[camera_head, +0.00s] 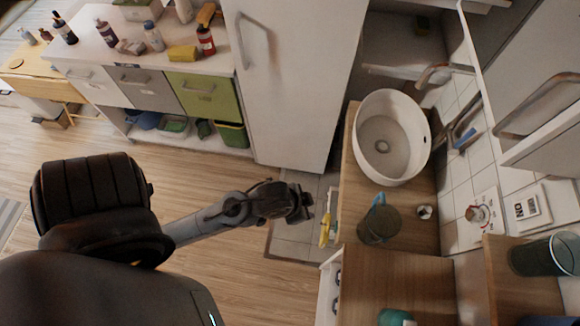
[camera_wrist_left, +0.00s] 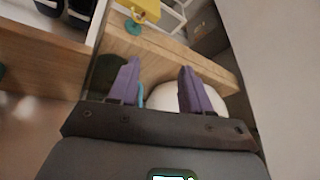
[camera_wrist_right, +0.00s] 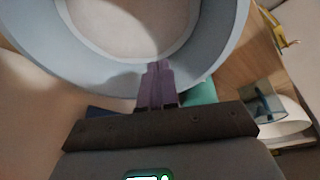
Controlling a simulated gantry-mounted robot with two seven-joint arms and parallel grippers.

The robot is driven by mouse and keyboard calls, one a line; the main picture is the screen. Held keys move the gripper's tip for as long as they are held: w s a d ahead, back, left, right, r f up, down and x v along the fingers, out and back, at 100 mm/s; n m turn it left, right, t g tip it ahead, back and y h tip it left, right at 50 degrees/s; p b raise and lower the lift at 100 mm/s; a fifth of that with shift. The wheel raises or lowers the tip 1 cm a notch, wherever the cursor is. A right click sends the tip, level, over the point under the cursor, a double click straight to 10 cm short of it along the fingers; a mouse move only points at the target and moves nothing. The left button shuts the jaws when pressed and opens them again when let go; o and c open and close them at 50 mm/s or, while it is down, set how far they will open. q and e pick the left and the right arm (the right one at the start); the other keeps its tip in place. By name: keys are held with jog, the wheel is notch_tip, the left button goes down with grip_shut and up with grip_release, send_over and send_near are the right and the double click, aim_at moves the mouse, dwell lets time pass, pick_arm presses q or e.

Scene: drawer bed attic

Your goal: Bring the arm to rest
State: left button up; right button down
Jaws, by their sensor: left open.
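My left arm reaches in from the lower left of the head view. Its gripper (camera_head: 305,205) is beside the front edge of the wooden counter (camera_head: 400,265). In the left wrist view the two purple fingers (camera_wrist_left: 160,85) stand apart, with nothing seen between them. A wooden edge and a white rounded surface lie beyond them. My right gripper does not show in the head view. In the right wrist view its purple fingers (camera_wrist_right: 155,85) are together, in front of a large pale blue-grey ring (camera_wrist_right: 85,75). Whether they touch the ring cannot be told.
A white round basin (camera_head: 365,150) and a dark jug with a blue handle (camera_head: 379,222) stand on the counter. A small yellow item (camera_head: 325,232) hangs at its front edge, close to the left gripper. A tall white cabinet (camera_head: 290,80) stands behind. The wooden floor (camera_head: 230,285) is clear.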

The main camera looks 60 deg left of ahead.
pick_arm(q)
jog(key=shift+n+g, duration=0.6)
jog(key=shift+g, duration=0.2)
jog(key=s, duration=0.1)
jog(key=s+r, duration=0.1)
jog(key=s, duration=0.2)
jog(key=shift+s+r, duration=0.4)
